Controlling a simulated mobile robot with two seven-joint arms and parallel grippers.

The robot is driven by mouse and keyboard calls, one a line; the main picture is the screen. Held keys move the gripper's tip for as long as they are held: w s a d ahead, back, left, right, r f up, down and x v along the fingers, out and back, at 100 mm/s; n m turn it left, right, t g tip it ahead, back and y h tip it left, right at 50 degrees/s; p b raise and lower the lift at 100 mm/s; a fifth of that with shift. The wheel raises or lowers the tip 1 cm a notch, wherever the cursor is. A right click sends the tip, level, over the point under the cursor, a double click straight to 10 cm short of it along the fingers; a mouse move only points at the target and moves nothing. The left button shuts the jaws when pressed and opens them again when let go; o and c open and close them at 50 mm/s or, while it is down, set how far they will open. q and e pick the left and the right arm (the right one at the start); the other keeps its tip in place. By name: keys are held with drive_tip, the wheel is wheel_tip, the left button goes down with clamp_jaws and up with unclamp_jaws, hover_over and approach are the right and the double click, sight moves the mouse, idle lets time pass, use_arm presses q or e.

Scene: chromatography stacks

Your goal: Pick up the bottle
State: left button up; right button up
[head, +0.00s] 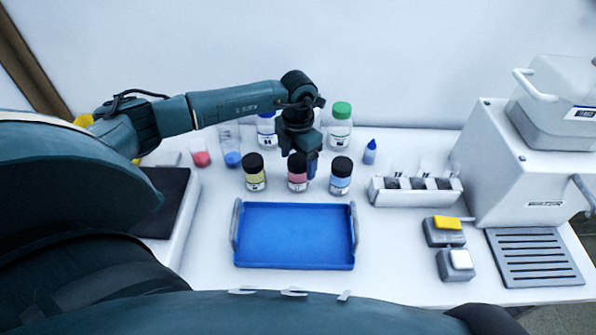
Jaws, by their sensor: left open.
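Three small dark-capped bottles stand upright in a row behind the blue tray: one with yellow contents (255,173), one with pink contents (297,175) and one with blue contents (341,177). My right gripper is not in view.
An empty blue tray (294,237) lies in front of the bottles. Beakers with red (201,158) and blue (232,158) contents stand to the left. A small dropper bottle (370,152), a white rack (415,191) and a large white machine (525,165) stand to the right.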

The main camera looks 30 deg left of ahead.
use_arm(q)
drive_tip(key=shift+f, duration=1.5)
drive_tip(key=shift+c, duration=0.3)
drive_tip(key=shift+w+r, duration=0.1)
drive_tip(key=c, duration=1.1)
